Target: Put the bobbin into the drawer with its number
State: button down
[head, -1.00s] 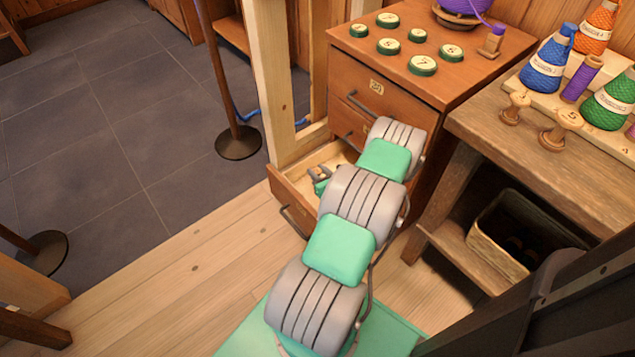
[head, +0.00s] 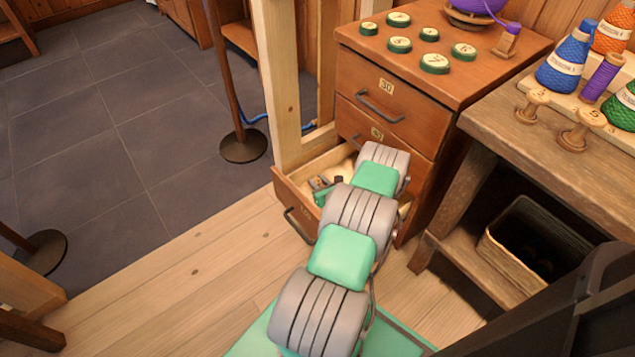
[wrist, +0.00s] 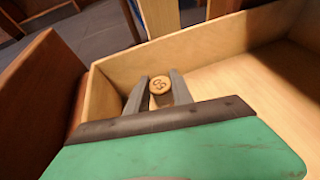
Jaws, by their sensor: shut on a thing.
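My gripper (wrist: 159,88) is shut on the wooden bobbin (wrist: 160,85). The bobbin's round end faces the wrist camera and bears dark digits that I cannot read surely. The gripper and bobbin are over the open bottom drawer (head: 290,200), near a corner between its pale walls (wrist: 115,80). I cannot tell whether the bobbin touches the drawer floor. In the head view my gripper (head: 322,188) shows small at the drawer's left part, and my arm hides the drawer's right part. The closed top drawer (head: 410,108) reads 30; the middle one (head: 368,128) seems to read 45.
Several green-rimmed numbered discs (head: 434,63) and a purple yarn ball lie on the cabinet top (head: 490,35). The bench (head: 545,135) at right holds wooden spools (head: 580,130) and yarn cones. A basket (head: 530,250) sits below. A wooden post (head: 275,80) stands beside the drawer.

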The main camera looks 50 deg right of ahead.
jog(key=shift+f+b, duration=0.35)
jog(key=c, duration=1.1)
grip_release()
jog(key=shift+r, duration=0.25)
jog(key=p+v, duration=0.1)
jog(key=v, duration=0.3)
jog(key=p+v, duration=0.2)
jog(key=v, duration=0.2)
jog(key=p+v, duration=0.1)
jog(key=v, duration=0.3)
jog(key=shift+r+p, duration=0.35)
jog(key=shift+r, duration=0.1)
